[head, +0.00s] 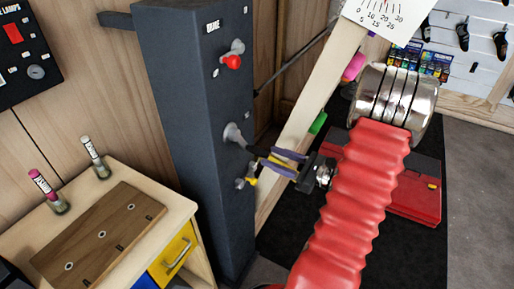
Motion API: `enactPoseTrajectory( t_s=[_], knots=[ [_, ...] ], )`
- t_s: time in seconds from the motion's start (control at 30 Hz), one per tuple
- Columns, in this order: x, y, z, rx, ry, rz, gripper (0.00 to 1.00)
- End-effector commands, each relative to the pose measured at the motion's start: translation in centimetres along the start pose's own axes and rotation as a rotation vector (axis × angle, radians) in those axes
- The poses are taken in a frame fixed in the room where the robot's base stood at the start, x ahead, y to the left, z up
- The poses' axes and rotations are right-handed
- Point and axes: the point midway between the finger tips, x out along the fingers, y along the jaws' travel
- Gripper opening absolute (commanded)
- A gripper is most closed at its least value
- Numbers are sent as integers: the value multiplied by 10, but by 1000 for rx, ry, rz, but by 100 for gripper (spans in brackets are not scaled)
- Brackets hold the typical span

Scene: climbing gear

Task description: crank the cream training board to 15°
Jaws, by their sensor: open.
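The cream training board (312,105) leans at a tilt right of the dark grey column, with coloured holds along it. An angle scale (378,17) marked 0 to 30 shows at the top, cut by the frame edge; its reading is unclear. The column (188,120) carries a red-knobbed lever (232,61) under a small label and, lower down, a grey crank hub (234,132). A small part with yellow (247,182) shows below the hub. My gripper (264,160) is open, its purple fingers pointing left close to the hub; contact cannot be told.
A red case (412,195) lies on the black mat (290,245) behind my arm. A switch panel (22,45) hangs at upper left. Grey floor shows at right.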

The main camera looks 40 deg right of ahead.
Motion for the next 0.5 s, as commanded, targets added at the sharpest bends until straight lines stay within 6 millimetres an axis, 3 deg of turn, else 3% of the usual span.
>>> enactPoseTrajectory(
  t_s=[0.5],
  knots=[
    [68, 0, 0, 0, -1, 2, 41]
  ],
)
